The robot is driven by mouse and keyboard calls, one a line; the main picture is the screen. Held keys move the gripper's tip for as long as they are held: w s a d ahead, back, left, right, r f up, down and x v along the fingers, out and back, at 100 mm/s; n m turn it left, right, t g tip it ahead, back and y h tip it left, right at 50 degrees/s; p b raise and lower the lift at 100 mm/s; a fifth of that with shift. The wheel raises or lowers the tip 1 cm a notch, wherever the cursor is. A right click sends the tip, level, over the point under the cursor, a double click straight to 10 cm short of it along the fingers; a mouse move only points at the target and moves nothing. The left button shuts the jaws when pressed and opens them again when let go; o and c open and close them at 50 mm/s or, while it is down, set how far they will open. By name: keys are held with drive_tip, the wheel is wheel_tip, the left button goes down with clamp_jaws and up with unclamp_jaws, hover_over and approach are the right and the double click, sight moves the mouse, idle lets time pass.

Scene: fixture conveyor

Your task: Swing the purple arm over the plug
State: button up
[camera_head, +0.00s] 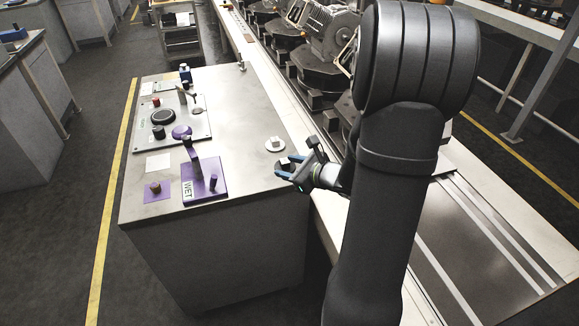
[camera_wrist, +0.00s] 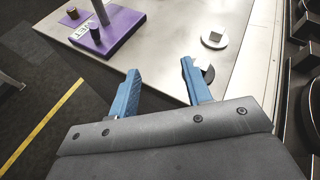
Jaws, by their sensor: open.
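A purple base plate (camera_head: 207,188) marked WET lies at the near end of the grey bench. On it a purple arm (camera_head: 195,166) rises toward a dark knob, and a short purple post (camera_head: 213,183) stands at its right. A brown plug (camera_head: 154,187) sits on a small purple pad left of the plate, apart from the arm; I take this as the task's plug. My gripper (camera_head: 297,161) is open and empty, right of the plate near the bench's right edge. In the wrist view its blue fingers (camera_wrist: 160,69) are apart, with the purple plate (camera_wrist: 122,29) beyond to the left.
A control panel (camera_head: 172,112) with knobs occupies the bench's far half. The conveyor (camera_head: 240,40) with dark fixtures runs along the right.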

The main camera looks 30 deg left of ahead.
sight(185, 138)
drive_tip(key=shift+a, duration=0.1)
drive_tip(key=c, duration=1)
drive_tip(key=shift+w+a+n, duration=0.2)
drive_tip(key=shift+a+n, duration=0.15)
drive_tip(key=shift+n, duration=0.05)
drive_tip(key=w+a+n+g+y, duration=0.1)
drive_tip(key=a+n, duration=0.5)
drive_tip(key=a, duration=0.3)
drive_tip(key=w+a+n+g+y, duration=0.1)
drive_tip(key=a+n+g+y, duration=0.1)
drive_tip(key=a+n, duration=0.4)
drive_tip(key=w+a+f+n+g+y, duration=0.1)
drive_tip(key=a+n, duration=0.5)
drive_tip(key=a, duration=0.7)
drive_tip(key=shift+w+n+g+y, duration=0.3)
drive_tip(key=shift+g+y, duration=0.2)
drive_tip(key=shift+g, duration=0.2)
drive_tip(key=shift+s+a, duration=0.8)
drive_tip(key=shift+s, duration=0.25)
drive_tip(key=shift+s+a, duration=0.4)
drive_tip(key=shift+s, duration=0.05)
